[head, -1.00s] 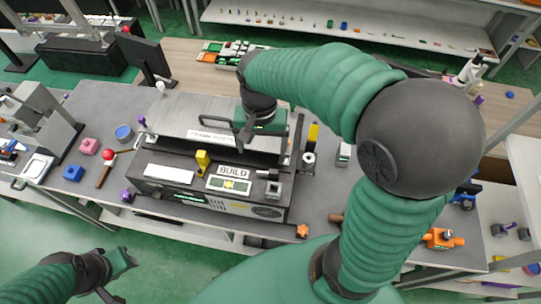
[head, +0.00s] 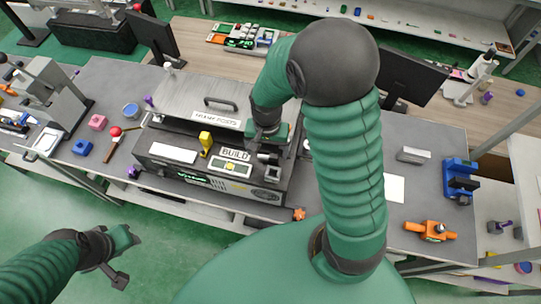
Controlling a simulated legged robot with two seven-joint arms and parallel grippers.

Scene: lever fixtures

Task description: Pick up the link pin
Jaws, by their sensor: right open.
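My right gripper (head: 266,146) is open just above and behind this piece, pointing down, and partly hides that end of the box. I see nothing held in it. My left gripper (head: 122,260) is open and empty over the floor at lower left, away from the bench.
A grey lid with a dark handle (head: 221,103) lies behind the box. A yellow knob (head: 206,139) stands on the box. An orange fixture (head: 430,231) and a blue device (head: 460,180) are right.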

